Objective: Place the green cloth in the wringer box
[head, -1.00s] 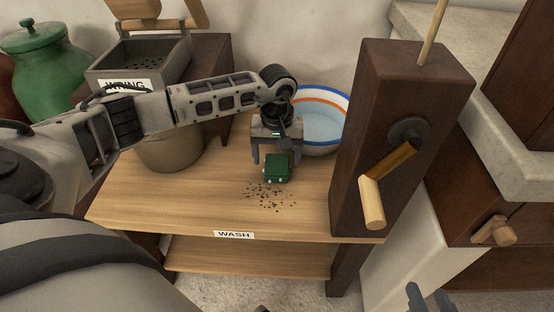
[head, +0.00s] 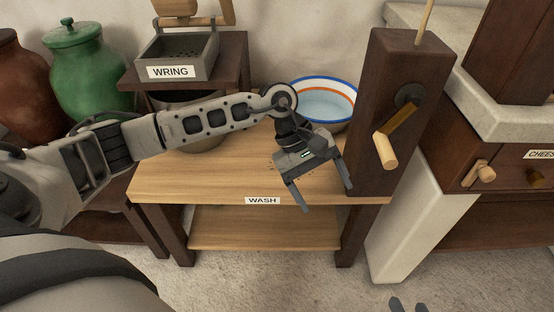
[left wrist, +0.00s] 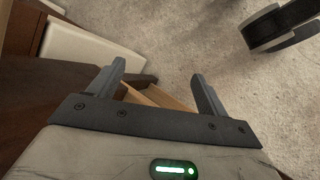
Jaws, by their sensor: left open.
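The wringer box (head: 171,71) is a grey open-topped box with a perforated inside and a WRING label. It stands on a dark raised stand at the back left of the head view. My left gripper (head: 321,197) is open with nothing between its fingers. It hangs at the front right of the wash table, tilted, well to the right of the box. Its open fingers also show in the left wrist view (left wrist: 158,82). The green cloth is not visible in either view now; my left wrist covers part of the table. My right gripper (head: 409,306) shows only its parted fingertips at the bottom edge.
The wash table (head: 165,180) has a WASH label and a lower shelf. A white basin (head: 325,100) with blue and orange bands stands behind my gripper. A dark post (head: 405,80) with a crank handle is close on the right. Green (head: 88,70) and brown jars stand left.

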